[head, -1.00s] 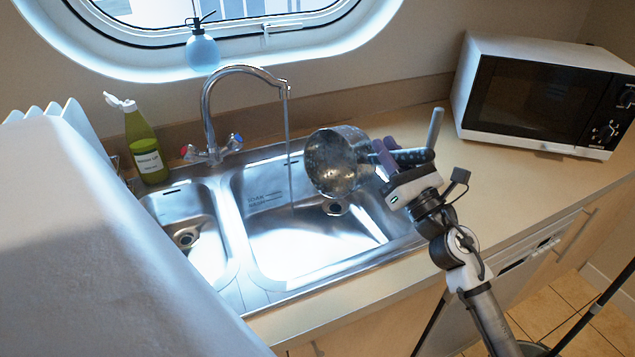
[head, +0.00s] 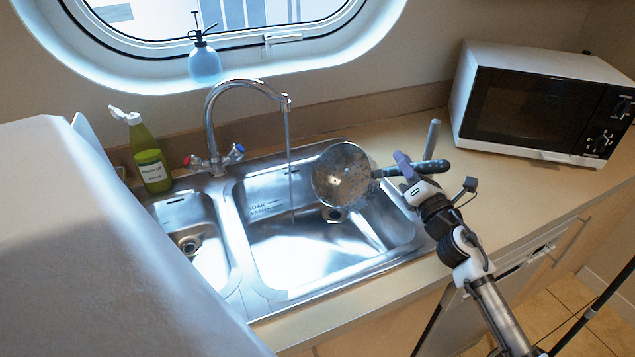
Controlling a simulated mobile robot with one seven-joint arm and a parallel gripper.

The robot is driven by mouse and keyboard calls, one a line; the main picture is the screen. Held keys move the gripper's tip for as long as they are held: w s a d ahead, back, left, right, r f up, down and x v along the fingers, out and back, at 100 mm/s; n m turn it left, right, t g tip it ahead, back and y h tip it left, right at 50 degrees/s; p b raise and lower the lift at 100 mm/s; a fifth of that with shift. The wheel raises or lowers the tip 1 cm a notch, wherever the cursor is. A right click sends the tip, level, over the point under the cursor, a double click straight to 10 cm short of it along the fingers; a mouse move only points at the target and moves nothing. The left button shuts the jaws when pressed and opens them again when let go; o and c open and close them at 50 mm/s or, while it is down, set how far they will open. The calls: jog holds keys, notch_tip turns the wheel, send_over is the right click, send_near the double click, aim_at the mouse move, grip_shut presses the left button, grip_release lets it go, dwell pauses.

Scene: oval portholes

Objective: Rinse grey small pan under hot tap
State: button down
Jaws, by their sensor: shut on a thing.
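The grey small pan (head: 341,174) is held tilted over the right part of the large sink basin, its open inside facing the camera. My gripper (head: 408,170) is shut on the pan's dark handle (head: 428,168), to the right of the pan. The tap (head: 213,130) has a curved chrome spout with a red-marked knob on the left and a blue-marked knob on the right. A thin stream of water (head: 288,150) runs from the spout into the basin. The stream falls to the left of the pan, apart from it.
The sink (head: 275,270) has a smaller basin on the left. A green bottle (head: 149,160) stands behind it. A microwave (head: 540,105) stands at the right back. A large pale surface fills the lower left. The counter between sink and microwave is mostly clear.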

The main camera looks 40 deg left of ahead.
jog(key=shift+w+d+r+m+g+h+p, duration=0.15)
jog(key=shift+w+r+m+h+p, duration=0.65)
jog(key=shift+w+r+m, duration=1.1)
jog(key=shift+w+a+r+m+g+h+p, duration=0.15)
jog(key=shift+w+r+m+h+p, duration=0.6)
jog(key=shift+w+r+m, duration=1.05)
jog(key=shift+w+d+r+m+g+h+p, duration=0.15)
jog(key=shift+w+r+m+h+p, duration=0.4)
jog(key=shift+w+r+m+p, duration=1.35)
jog(key=shift+w+f+n+b, duration=0.4)
jog(key=shift+w+n+b, duration=0.25)
jog(key=shift+n+b, duration=0.35)
